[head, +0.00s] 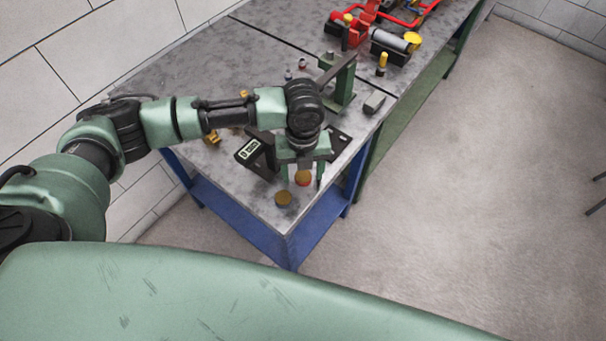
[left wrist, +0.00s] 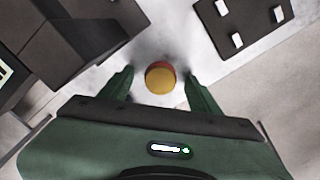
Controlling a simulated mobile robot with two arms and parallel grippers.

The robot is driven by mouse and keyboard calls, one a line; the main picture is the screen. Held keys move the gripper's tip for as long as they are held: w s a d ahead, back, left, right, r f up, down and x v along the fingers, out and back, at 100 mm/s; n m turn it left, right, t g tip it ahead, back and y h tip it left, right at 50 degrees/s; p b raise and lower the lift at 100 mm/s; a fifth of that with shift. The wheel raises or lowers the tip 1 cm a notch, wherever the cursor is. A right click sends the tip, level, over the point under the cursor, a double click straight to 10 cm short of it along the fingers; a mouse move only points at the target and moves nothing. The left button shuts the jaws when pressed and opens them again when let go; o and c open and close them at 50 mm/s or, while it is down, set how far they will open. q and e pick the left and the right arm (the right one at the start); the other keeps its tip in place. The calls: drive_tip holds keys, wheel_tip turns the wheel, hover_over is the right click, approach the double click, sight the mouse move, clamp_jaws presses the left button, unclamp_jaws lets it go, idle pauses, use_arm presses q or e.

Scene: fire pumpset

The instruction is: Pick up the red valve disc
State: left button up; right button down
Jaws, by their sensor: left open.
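The red valve disc (head: 303,178) lies near the front corner of the grey tabletop, with a yellow-brown top and a red rim. In the left wrist view the disc (left wrist: 160,78) sits between my fingers, with a gap on either side. My left gripper (head: 302,173) is open and points down over the disc; its green fingers (left wrist: 160,88) also show in the left wrist view. I cannot tell its exact height above the table. My right gripper is not in view.
A second yellow-brown disc (head: 283,198) lies closer to the table corner. A black device with a lit display (head: 249,150) stands left of the gripper. A dark plate with white spots (left wrist: 245,25) is to the right in the left wrist view. A green vise-like stand (head: 343,80) stands behind.

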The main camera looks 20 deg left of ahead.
use_arm(q)
drive_tip(key=c, duration=1.2)
clamp_jaws()
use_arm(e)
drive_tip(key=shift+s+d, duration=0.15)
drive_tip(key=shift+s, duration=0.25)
use_arm(q)
drive_tip(key=shift+r, duration=0.1)
